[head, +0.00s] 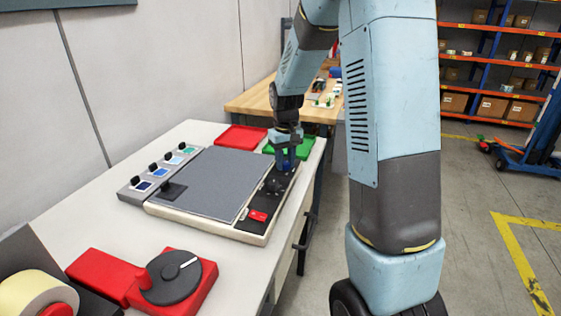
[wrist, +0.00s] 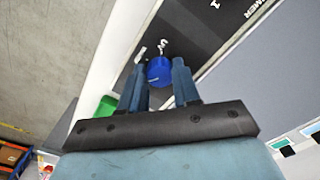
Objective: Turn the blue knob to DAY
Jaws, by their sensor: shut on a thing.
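In the head view my gripper (head: 287,154) points down at the far end of the strip, and the knob is mostly hidden by the fingers. White markings show beside the knob in the wrist view, partly cut off; I cannot read DAY or tell which mark the knob points at.
A black dial (head: 274,185) and a red switch (head: 258,216) sit nearer on the same strip. A red tray (head: 241,137) and a green tray (head: 305,146) stand behind. A row of knobs (head: 160,172) lies left; a red unit with a crank (head: 172,280) stands in front.

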